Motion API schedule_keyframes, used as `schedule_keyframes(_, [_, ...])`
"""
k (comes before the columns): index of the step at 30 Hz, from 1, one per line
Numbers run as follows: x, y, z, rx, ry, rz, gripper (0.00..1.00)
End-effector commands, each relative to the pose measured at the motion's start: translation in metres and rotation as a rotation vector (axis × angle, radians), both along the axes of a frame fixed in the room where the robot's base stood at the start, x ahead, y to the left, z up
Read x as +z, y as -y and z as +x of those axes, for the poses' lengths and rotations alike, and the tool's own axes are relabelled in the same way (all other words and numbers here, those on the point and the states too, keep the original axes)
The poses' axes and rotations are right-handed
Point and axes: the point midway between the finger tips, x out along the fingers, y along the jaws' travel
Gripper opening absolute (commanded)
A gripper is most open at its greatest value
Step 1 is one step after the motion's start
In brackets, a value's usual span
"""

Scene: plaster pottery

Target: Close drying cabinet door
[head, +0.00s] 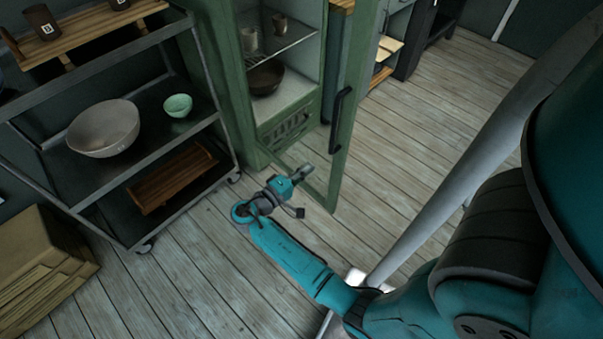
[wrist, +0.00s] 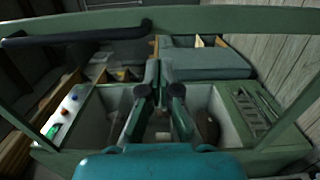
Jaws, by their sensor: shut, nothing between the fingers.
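The green drying cabinet (head: 228,90) stands at the upper middle of the head view. Its green-framed door (head: 361,75) is swung open towards me, with a see-through panel and a black upright handle (head: 340,118). In the wrist view the door frame (wrist: 200,18) crosses the top, with the handle (wrist: 75,36) at the upper left. My gripper (head: 304,171) is shut and empty, low by the door's lower part, on the left of its handle edge. Its fingers (wrist: 158,75) point into the framed area. I cannot tell whether they touch the door.
Inside the cabinet are a dark bowl (head: 265,78) and cups on a wire shelf. A wheeled rack (head: 150,150) with a grey bowl (head: 103,128), a mint bowl (head: 178,106) and a wooden crate stands left. Plank floor (head: 440,120) is clear right of the door.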

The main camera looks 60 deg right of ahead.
Motion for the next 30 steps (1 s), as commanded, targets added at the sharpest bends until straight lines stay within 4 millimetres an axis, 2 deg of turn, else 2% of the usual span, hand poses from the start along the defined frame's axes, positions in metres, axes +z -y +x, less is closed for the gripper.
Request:
schedule_keyframes(9, [0.000, 0.057, -0.019, -0.004, -0.001, 0.001, 0.00])
schedule_keyframes(15, [0.000, 0.081, -0.025, -0.001, -0.001, 0.001, 0.00])
schedule_keyframes(21, [-0.001, 0.092, -0.028, 0.001, -0.001, 0.001, 0.00])
schedule_keyframes(30, [-0.001, 0.093, -0.028, 0.002, -0.001, 0.001, 0.00])
